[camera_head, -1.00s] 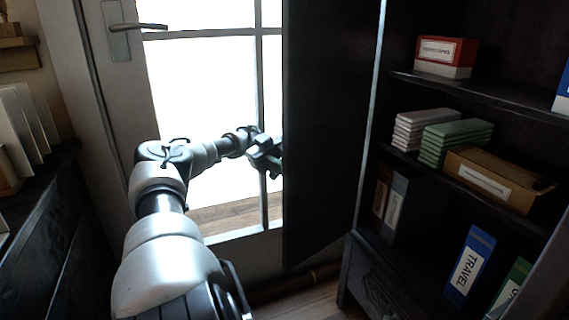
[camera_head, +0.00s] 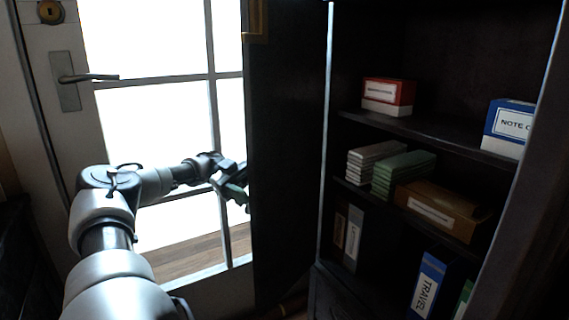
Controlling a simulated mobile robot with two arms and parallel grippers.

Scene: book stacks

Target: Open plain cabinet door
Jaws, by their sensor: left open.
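The plain dark cabinet door (camera_head: 285,150) stands swung open on the left side of the dark cabinet (camera_head: 430,60), whose shelves are exposed. A brass-coloured fitting (camera_head: 257,20) shows near the top of the door's left edge. My left gripper (camera_head: 236,192) is open at the door's left edge, in front of the bright glass. Its fingertips are partly hard to make out, and I cannot tell whether they touch the door. My right gripper is not in view.
The shelves hold a red and white box (camera_head: 388,96), a blue and white box (camera_head: 509,128), green stacked books (camera_head: 403,172), a brown box (camera_head: 440,210) and a blue binder (camera_head: 429,284). A glazed door with a lever handle (camera_head: 88,78) stands behind my left arm.

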